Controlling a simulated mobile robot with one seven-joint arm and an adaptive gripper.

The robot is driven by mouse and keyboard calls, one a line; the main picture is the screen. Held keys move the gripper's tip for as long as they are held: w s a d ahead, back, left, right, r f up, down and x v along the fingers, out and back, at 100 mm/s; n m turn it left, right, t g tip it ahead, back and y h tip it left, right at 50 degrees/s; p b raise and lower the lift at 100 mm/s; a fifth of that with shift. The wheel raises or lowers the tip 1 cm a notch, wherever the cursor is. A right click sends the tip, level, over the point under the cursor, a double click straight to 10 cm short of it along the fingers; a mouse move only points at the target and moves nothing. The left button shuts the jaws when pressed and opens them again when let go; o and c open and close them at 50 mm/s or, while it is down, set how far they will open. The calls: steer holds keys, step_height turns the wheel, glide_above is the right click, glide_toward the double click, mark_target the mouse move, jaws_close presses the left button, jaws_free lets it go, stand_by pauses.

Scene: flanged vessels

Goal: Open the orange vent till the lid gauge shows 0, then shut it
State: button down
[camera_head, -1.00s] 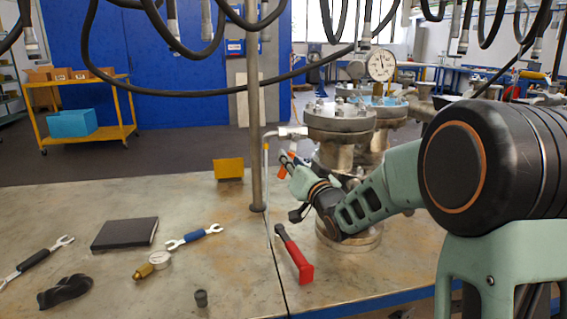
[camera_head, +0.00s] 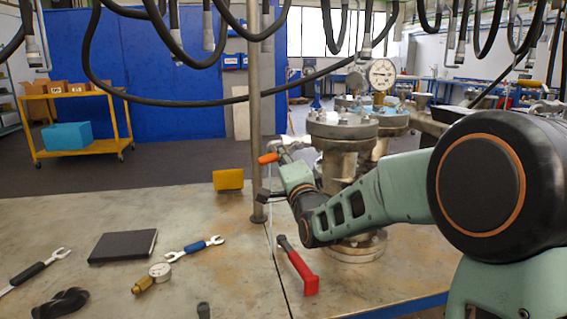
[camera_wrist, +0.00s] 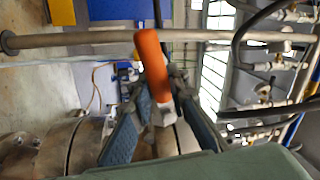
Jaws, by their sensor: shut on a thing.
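The orange vent handle (camera_head: 268,158) sticks out to the left, nearly level, beside the lid of the near flanged vessel (camera_head: 342,128). My gripper (camera_head: 284,158) is at the handle, left of the vessel. In the wrist view the orange handle (camera_wrist: 152,65) rises between my two fingers (camera_wrist: 158,112), which are closed around its pale lower part. The lid gauge (camera_head: 381,74) is a round white dial above the vessels; its needle is too small to read surely. The vent's body is mostly hidden by my gripper.
A vertical post (camera_head: 256,110) stands just left of my gripper. On the bench lie a red-handled tool (camera_head: 300,270), a loose gauge (camera_head: 159,271), wrenches (camera_head: 195,247), a black book (camera_head: 123,246) and a yellow block (camera_head: 228,179). Hoses (camera_head: 180,102) hang above.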

steer(key=shift+a+r+m+h+b, duration=0.15)
steer(key=shift+r+m+h, duration=0.2)
steer(key=shift+m, duration=0.6)
steer(key=shift+d+r+m+h+b, duration=0.15)
steer(key=shift+r+m, duration=0.3)
steer(key=shift+m, duration=0.5)
steer(key=shift+a, duration=0.1)
steer(key=c, duration=1.8)
jaws_free()
steer(key=v, duration=1.2)
steer(key=shift+a+f, duration=0.1)
steer(key=shift+f, duration=0.1)
